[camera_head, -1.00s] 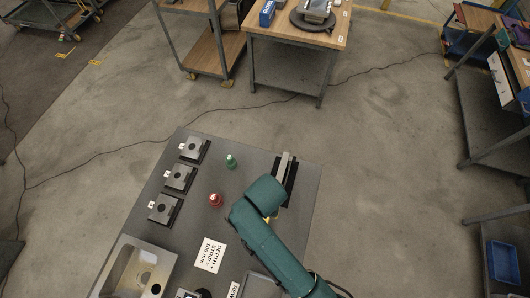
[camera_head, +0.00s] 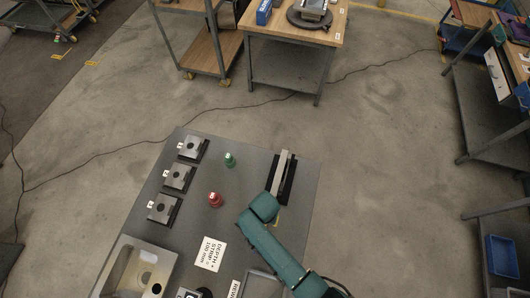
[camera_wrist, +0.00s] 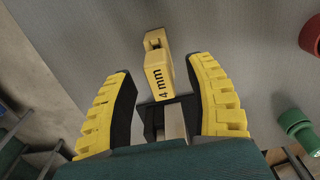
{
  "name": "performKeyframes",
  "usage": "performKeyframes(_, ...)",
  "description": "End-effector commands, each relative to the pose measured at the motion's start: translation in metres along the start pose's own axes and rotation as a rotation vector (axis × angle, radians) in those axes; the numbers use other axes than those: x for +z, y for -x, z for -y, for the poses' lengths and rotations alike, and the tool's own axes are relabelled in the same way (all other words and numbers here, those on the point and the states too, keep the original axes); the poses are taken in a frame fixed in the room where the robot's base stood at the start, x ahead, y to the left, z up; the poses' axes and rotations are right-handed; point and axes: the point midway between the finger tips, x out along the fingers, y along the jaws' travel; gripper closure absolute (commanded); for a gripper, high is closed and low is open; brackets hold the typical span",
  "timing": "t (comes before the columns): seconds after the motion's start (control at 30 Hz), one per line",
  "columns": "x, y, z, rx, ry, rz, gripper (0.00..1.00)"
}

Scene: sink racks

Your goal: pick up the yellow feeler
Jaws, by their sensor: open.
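The yellow feeler (camera_wrist: 158,72), a narrow block marked "4 mm", lies on the grey worktop in the wrist view. My gripper (camera_wrist: 164,68) is open, with its yellow ribbed fingers on either side of the feeler's marked end. The feeler looks apart from both fingers; I cannot tell how far above it they are. In the head view my teal arm hides most of the gripper and the feeler.
A black holder with a grey bar (camera_head: 282,178) stands just beyond my arm. A red piece (camera_head: 214,199) and a green piece (camera_head: 230,160) stand to the left. A sink (camera_head: 137,272) is at the front left.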

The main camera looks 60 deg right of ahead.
Motion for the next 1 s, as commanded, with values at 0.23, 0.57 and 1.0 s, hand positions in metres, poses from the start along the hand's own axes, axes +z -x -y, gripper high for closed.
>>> performKeyframes(0.23, -0.0001, -0.0039, 0.0004, -0.001, 0.001, -0.001, 0.46)
performKeyframes(0.57, -0.0001, -0.0037, 0.0003, -0.001, 0.001, -0.001, 1.0)
performKeyframes(1.0, 0.0001, -0.0024, -0.0003, 0.0, 0.0, -0.001, 1.0)
